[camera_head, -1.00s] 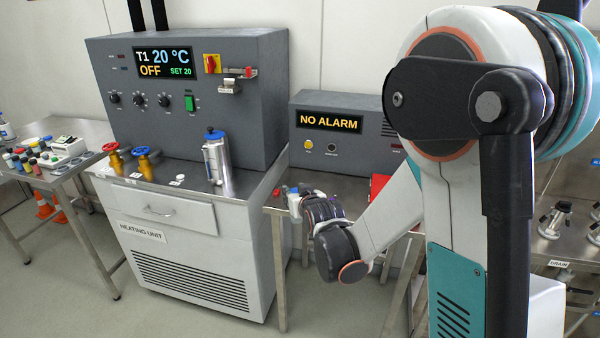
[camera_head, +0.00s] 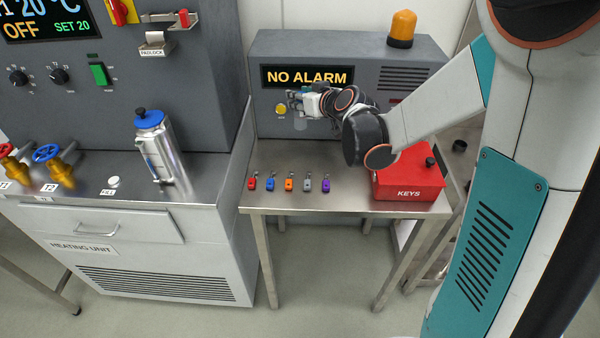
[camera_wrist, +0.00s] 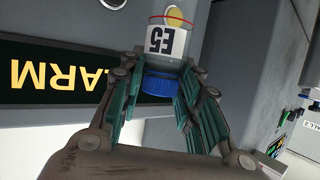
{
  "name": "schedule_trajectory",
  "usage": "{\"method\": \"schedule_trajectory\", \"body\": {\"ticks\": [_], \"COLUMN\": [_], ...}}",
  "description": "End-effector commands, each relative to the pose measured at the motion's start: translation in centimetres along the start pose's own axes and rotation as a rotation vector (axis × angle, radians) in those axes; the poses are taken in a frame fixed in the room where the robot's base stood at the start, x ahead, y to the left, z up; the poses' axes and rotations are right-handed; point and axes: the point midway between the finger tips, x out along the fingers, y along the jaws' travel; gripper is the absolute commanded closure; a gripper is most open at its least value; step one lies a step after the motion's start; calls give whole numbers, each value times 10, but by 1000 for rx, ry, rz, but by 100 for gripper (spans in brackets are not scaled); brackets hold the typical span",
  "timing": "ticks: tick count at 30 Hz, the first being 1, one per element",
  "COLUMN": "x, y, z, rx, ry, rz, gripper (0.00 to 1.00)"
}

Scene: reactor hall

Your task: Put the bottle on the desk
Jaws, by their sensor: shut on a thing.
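The bottle (camera_wrist: 166,42) shows in the wrist view, with a blue cap (camera_wrist: 158,84) and a white label reading E5. My gripper (camera_wrist: 160,70) is shut on it, with green-padded fingers on both sides near the cap. The bottle's far end is cut off by the picture edge. In the head view my gripper (camera_head: 303,102) is in front of the NO ALARM panel, above the steel table; the bottle is too small there to make out clearly. The steel table (camera_head: 285,200) is the nearest desk-like surface in view.
Several coloured key tags (camera_head: 289,184) lie in a row on the table. A red KEYS box (camera_head: 408,180) stands at its right end. The alarm unit (camera_head: 390,80) stands behind. A metal flask (camera_head: 162,150) stands on the heating unit (camera_head: 150,240) at the left.

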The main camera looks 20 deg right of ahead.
Motion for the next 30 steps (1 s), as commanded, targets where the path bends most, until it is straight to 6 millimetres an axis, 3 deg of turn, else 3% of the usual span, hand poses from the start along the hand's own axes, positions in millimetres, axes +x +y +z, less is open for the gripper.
{"method": "schedule_trajectory", "body": {"ticks": [6,10,13,17,30], "x": [-28,-36,-36,-28,13], "y": [-8,-11,-12,-11,-8], "z": [-52,-69,-69,-49,49], "rx": [-49,-65,-70,-71,-70], "ry": [-6,-8,-9,-9,-10], "rz": [-161,-205,-219,-222,-220], "gripper": [86,86,86,86,86]}}
